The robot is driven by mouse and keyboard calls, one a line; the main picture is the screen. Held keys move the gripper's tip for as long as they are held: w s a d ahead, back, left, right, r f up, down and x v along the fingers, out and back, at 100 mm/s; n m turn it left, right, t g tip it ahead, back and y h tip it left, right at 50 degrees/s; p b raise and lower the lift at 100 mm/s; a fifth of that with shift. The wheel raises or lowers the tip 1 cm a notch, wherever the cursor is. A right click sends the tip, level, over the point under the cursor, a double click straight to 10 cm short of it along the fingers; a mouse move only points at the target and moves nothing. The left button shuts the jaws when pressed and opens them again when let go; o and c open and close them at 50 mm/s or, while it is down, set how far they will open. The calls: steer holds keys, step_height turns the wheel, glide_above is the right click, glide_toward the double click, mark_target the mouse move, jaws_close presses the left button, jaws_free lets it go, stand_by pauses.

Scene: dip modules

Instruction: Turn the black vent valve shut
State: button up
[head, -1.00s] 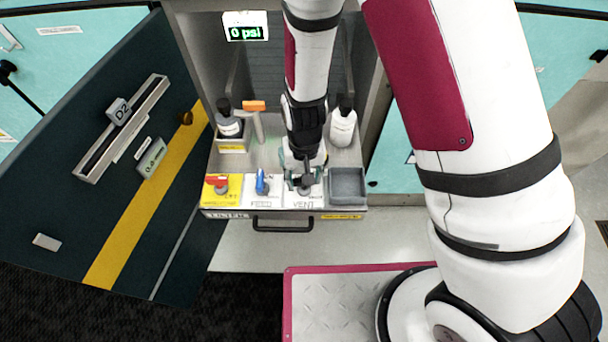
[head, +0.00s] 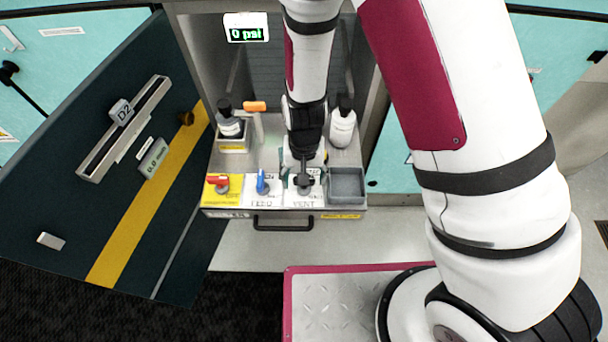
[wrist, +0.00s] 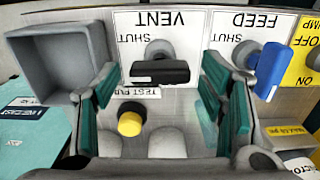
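The black vent valve (wrist: 158,73) is on the white VENT plate (wrist: 185,50) in the wrist view, its bar handle lying crosswise in that picture. My gripper (wrist: 160,82) is open, with one green-padded finger on each side of the handle and a visible gap at both ends. In the head view my gripper (head: 304,178) is over the vent valve at the front of the drawer, partly hiding it. The plate's SHUT mark shows upside down in the wrist view.
The blue FEED valve (wrist: 270,72) is close beside my right finger. A grey bin (wrist: 62,62) lies to the left. Bottles (head: 342,127) stand behind. The display (head: 247,30) reads 0 psi.

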step_height(320, 180, up, 12)
stand_by(0.8)
stand_by(0.5)
